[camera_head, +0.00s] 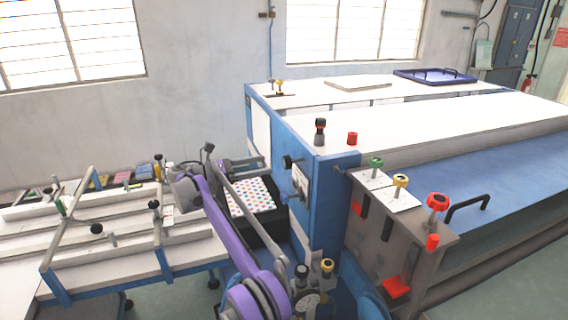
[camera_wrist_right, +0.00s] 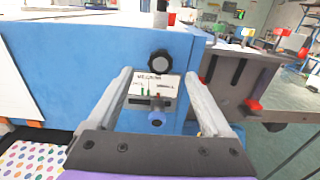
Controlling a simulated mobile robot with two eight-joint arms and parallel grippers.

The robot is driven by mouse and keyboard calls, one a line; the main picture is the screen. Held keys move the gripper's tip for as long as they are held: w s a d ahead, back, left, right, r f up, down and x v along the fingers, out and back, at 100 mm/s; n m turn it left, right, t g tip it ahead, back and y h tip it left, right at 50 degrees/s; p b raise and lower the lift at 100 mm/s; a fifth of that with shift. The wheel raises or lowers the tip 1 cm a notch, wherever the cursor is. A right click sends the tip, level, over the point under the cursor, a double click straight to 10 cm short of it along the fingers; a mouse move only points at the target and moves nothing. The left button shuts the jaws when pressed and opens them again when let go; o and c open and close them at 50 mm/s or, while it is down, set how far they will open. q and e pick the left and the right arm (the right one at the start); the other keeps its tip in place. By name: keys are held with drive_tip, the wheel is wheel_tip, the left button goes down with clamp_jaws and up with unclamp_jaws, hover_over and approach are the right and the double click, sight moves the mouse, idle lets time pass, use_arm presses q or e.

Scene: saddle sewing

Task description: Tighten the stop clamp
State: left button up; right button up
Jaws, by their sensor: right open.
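My right gripper (camera_head: 264,166) is open in the head view, at the end of my purple arm, pointing right toward the blue machine's end face. In the right wrist view its two fingers (camera_wrist_right: 158,78) are spread and nothing shows between them but the panel beyond. That panel has a black round knob (camera_wrist_right: 159,63), a white label plate (camera_wrist_right: 155,83) and a small blue knob (camera_wrist_right: 156,118) below a dark slotted part. The black knob also shows in the head view (camera_head: 287,162). I cannot tell which part is the stop clamp. My left gripper is not in view.
A stack with a dotted top sheet (camera_head: 250,197) lies below my right gripper. A rail table (camera_head: 130,245) with several knobs stands at left. Brackets with green, yellow and red knobs (camera_head: 437,202) stick out at the machine's right side.

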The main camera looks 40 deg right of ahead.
sight(284, 161)
drive_tip(key=x, duration=0.6)
drive_tip(key=shift+s+d+f+b, duration=0.1)
drive_tip(key=shift+s+d+b, duration=0.15)
drive_tip(key=shift+b, duration=0.15)
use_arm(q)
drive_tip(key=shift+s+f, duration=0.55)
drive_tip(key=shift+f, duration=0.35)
use_arm(e)
drive_tip(key=shift+x, duration=0.8)
drive_tip(key=shift+w, duration=0.1)
clamp_jaws()
